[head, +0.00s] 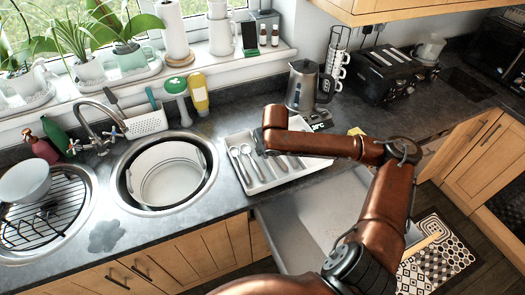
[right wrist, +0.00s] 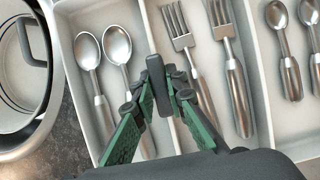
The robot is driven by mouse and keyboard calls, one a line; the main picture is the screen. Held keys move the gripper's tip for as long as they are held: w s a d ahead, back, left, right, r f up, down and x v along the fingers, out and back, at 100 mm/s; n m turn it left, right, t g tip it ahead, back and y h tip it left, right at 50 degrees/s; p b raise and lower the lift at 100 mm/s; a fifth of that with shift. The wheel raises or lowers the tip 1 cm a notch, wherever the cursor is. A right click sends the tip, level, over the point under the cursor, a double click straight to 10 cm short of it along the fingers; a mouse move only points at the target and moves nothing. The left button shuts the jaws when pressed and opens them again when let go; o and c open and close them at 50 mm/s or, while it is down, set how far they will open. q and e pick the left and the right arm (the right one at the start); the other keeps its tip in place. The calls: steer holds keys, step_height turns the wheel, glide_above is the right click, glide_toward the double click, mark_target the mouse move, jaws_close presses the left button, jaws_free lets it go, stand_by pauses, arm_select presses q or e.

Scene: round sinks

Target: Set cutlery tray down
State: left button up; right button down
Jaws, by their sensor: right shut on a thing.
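The cutlery tray (head: 257,188) is white, with spoons and forks in its compartments. It is at the counter's front edge, right of the round sink, and looks level. I cannot tell if it rests on the counter or hangs just above it. My right gripper (head: 268,140) is over the tray. In the right wrist view the gripper (right wrist: 157,75) is shut on the divider of the tray (right wrist: 258,60), between spoons (right wrist: 117,45) and forks (right wrist: 178,30). My left gripper is out of view.
An open, pale drawer (head: 290,228) lies below the tray. The round sink (head: 205,182) holds a white basin (head: 168,178). A kettle (head: 301,86) and a toaster (head: 385,72) stand behind. Some counter is clear behind the tray.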

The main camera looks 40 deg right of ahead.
steer(key=shift+r, duration=0.15)
steer(key=c, duration=1.9)
jaws_free()
steer(key=shift+c, duration=0.2)
steer(key=p+v, duration=0.2)
steer(key=v, duration=1)
steer(key=shift+p, duration=0.4)
